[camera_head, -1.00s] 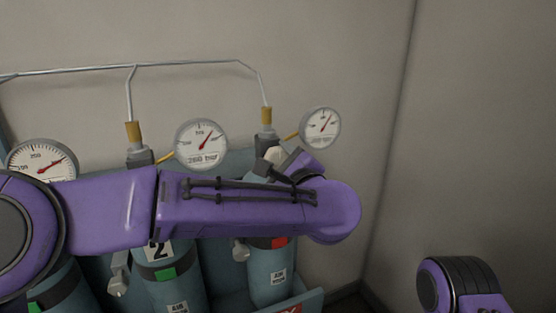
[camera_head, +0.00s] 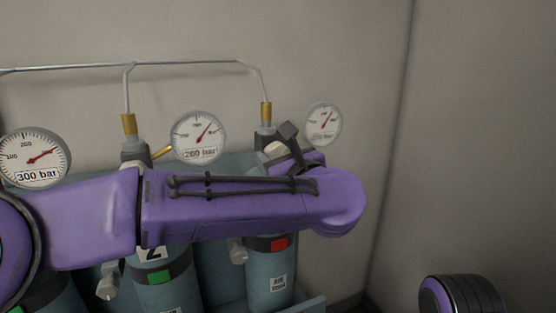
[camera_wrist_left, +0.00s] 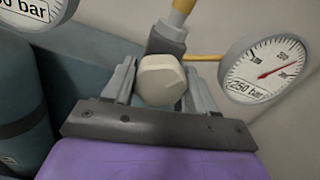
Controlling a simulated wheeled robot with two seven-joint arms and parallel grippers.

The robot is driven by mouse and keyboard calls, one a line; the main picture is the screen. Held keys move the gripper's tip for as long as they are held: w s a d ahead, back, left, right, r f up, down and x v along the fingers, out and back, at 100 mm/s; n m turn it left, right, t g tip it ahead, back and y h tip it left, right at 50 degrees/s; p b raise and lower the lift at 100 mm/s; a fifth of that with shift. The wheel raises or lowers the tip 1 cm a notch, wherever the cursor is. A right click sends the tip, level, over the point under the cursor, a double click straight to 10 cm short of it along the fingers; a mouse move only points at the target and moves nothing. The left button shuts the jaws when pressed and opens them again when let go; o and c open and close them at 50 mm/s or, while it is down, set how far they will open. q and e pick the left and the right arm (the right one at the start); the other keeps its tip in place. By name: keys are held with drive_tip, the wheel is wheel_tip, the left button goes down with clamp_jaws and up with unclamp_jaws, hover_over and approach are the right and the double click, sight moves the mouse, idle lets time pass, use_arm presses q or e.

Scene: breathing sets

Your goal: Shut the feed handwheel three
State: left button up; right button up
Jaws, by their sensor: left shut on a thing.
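The feed handwheel three is a cream, faceted knob (camera_wrist_left: 160,80) on a grey valve body, seen in the middle of the left wrist view. In the head view a small part of it (camera_head: 274,150) shows behind my arm. My left gripper (camera_wrist_left: 162,88) is shut on the handwheel, one grey finger on each side. In the head view the gripper (camera_head: 282,152) is partly hidden by my purple forearm. The cylinder below (camera_head: 268,290) has a dark band with a red tag; its number is hidden by my arm.
A gauge marked 250 bar (camera_wrist_left: 268,70) sits close to the right of the gripper. Another gauge (camera_head: 198,137) and cylinder two (camera_head: 165,295) stand to the left. A thin pipe (camera_head: 180,63) runs above along the wall.

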use_arm(q)
drive_tip(key=shift+r, duration=0.35)
drive_tip(key=o, duration=1)
drive_tip(key=shift+o, duration=0.2)
drive_tip(key=shift+f, duration=0.1)
drive_tip(key=shift+s+f, duration=0.1)
drive_tip(key=shift+s, duration=0.05)
drive_tip(key=b+v, duration=0.3)
drive_tip(key=v, duration=0.7)
drive_tip(key=shift+s, duration=0.15)
drive_tip(key=shift+d, duration=0.1)
